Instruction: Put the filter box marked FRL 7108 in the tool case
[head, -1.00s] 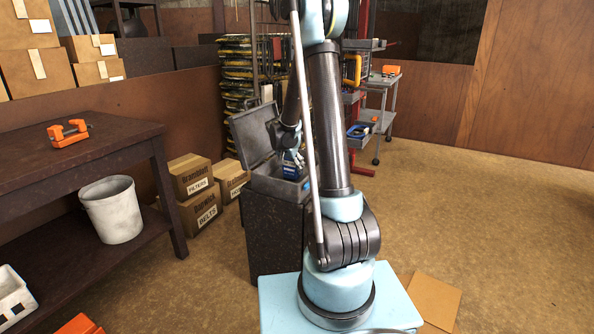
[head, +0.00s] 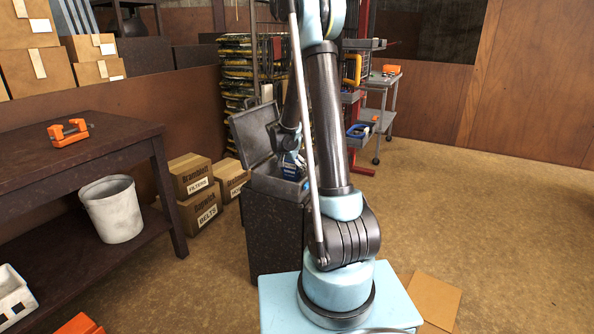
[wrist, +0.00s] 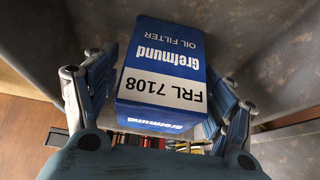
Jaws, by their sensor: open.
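The filter box (wrist: 165,75) is blue and white and reads "Gretmund OIL FILTER" and "FRL 7108", upside down in part, in the wrist view. It lies between the two spread fingers of my gripper (wrist: 165,80), which is open around it. Narrow gaps seem to show beside the box. Grey walls of the tool case (wrist: 270,60) surround it. In the head view the grey tool case (head: 252,136) stands with its lid raised, and my gripper (head: 291,165) reaches down into it. The box is mostly hidden there by my gripper and the case.
The case sits on a dark speckled stand (head: 272,240). Cardboard cartons (head: 190,176) lie on the floor to its left.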

